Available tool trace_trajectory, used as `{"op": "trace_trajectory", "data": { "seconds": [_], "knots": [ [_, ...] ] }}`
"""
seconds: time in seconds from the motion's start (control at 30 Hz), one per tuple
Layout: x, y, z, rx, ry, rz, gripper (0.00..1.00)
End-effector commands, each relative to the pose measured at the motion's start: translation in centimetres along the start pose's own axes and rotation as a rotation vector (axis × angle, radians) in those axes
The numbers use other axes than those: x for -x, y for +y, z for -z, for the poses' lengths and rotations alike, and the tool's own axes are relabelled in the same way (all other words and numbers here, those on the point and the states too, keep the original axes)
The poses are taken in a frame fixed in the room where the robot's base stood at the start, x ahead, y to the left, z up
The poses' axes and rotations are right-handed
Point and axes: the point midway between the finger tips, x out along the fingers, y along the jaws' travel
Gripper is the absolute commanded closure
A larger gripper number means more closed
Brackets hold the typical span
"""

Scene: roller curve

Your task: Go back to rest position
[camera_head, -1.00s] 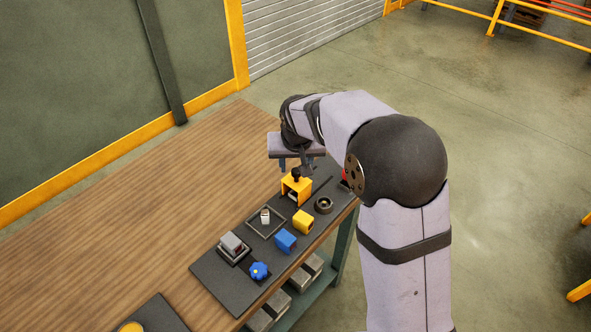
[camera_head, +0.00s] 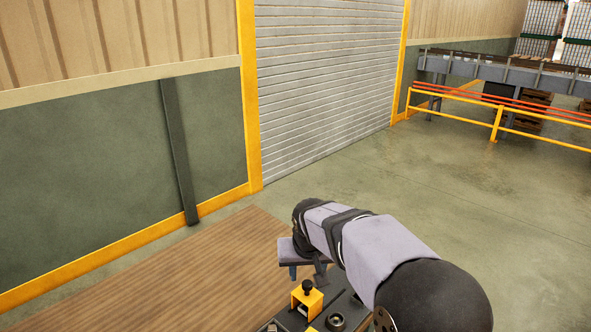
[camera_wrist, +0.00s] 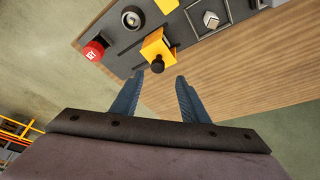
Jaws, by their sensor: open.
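My gripper (camera_wrist: 159,82) is open and empty in the wrist view, its two blue-grey fingers apart. Just beyond the fingertips stands a yellow block with a black knob (camera_wrist: 157,48) on the dark board, and nothing is between the fingers. In the head view my gripper (camera_head: 304,273) hangs above the table's far part, just behind the same yellow block (camera_head: 307,298). Only the far part of the board shows in the head view; the rest is cut off at the bottom edge.
The wrist view shows a red button (camera_wrist: 93,51), a black ring-shaped part (camera_wrist: 132,18) and a square tray with a light piece (camera_wrist: 210,18) on the dark board (camera_wrist: 122,47). The wooden tabletop (camera_head: 200,275) is bare to the left. A roller shutter (camera_head: 325,80) stands behind.

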Motion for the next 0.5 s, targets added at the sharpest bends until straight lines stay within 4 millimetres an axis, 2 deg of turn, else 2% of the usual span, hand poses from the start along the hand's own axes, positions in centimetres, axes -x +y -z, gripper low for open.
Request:
{"op": "trace_trajectory", "data": {
  "seconds": [0.07, 0.17, 0.27, 0.3, 0.5],
  "knots": [
    [-0.2, -0.2, -0.4, 0.063, -0.008, 0.007, 0.59],
    [-2.1, 0.0, -4.6, 0.133, -0.098, 0.012, 0.59],
    [-3.5, 0.5, -10.1, 0.183, -0.207, 0.020, 0.59],
    [-3.7, 0.8, -12.7, 0.200, -0.252, 0.025, 0.59],
    [-2.1, 4.0, -24.3, 0.174, -0.427, 0.037, 0.59]
  ]
}}
